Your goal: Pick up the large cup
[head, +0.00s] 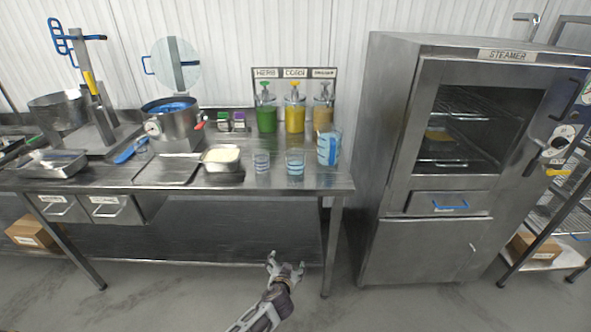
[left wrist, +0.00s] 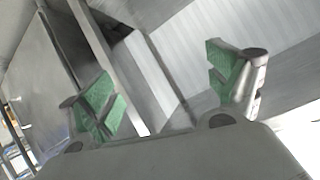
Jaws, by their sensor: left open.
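The large cup (head: 328,148), clear with blue bands, stands upright near the right end of the steel table. Two smaller clear cups with bands stand to its left: a medium cup (head: 295,162) and a small cup (head: 261,161). My left gripper (head: 286,265) is open and empty, in front of the table and below its top, well apart from the cups. In the left wrist view its green-padded fingers (left wrist: 160,85) are spread with nothing between them, and no cup can be made out there. My right gripper is not in view.
The steel table (head: 320,181) also bears a pan of rice (head: 222,166), a pot (head: 174,128) and three pump bottles (head: 295,110) behind the cups. A tall steamer (head: 388,150) stands to the right across a gap. Free floor lies in front.

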